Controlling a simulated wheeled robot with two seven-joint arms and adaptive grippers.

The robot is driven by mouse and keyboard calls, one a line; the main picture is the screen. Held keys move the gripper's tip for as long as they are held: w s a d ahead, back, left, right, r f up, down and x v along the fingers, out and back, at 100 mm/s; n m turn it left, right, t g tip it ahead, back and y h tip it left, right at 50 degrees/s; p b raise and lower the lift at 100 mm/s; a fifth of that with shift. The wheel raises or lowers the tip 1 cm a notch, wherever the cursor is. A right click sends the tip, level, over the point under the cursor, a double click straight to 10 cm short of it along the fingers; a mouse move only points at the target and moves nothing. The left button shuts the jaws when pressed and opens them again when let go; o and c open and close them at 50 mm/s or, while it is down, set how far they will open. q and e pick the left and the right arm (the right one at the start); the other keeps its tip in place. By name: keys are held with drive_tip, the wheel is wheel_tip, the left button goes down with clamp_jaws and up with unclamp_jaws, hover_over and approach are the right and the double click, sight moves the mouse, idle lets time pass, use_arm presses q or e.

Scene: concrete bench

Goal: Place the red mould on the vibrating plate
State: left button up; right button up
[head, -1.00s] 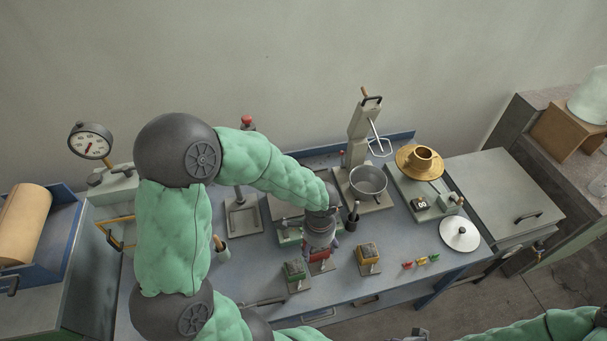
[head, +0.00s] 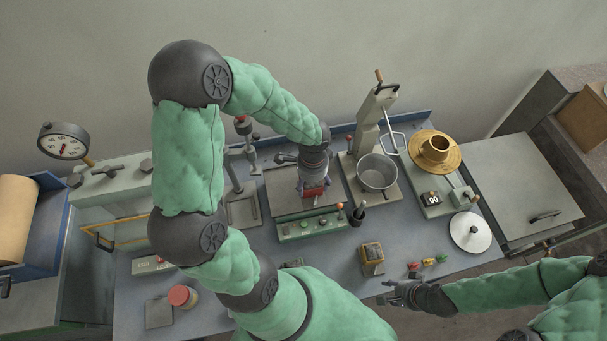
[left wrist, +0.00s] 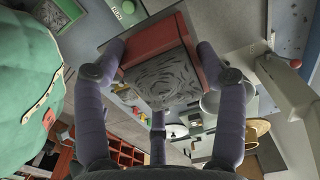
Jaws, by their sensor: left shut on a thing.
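The red mould (head: 313,190) is held in my left gripper (head: 313,184), over the grey top of the vibrating plate (head: 283,197), which has a green control front. In the left wrist view the mould (left wrist: 150,43) is a red box full of grey mix, with my left fingers (left wrist: 160,78) closed on its sides. I cannot tell whether the mould touches the plate. My right gripper (head: 388,292) is empty at the bench's front edge, its fingers apart.
A yellow mould (head: 372,268) stands front right of the plate. A mixer bowl (head: 377,172) and a dark cup with a tool (head: 357,215) stand to the plate's right. Small coloured pieces (head: 428,262) lie farther right. My left arm covers part of the front bench.

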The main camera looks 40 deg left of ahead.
use_arm(q)
drive_tip(key=a, duration=0.1)
drive_tip(key=w+a+f, duration=0.1)
drive_tip(key=w+a, duration=0.1)
drive_tip(key=shift+w+f, duration=0.15)
drive_tip(key=shift+f, duration=0.1)
drive_tip(key=w+a+f, duration=0.1)
drive_tip(key=f, duration=0.1)
drive_tip(key=w+a+f, duration=0.2)
drive_tip(key=a+f, duration=0.1)
drive_tip(key=shift+f, duration=0.35)
drive_tip(key=shift+w+a+f, duration=0.1)
drive_tip(key=shift+a+f, duration=0.1)
drive_tip(key=shift+f, duration=1.55)
drive_tip(key=shift+f, duration=0.15)
drive_tip(key=o, duration=1.7)
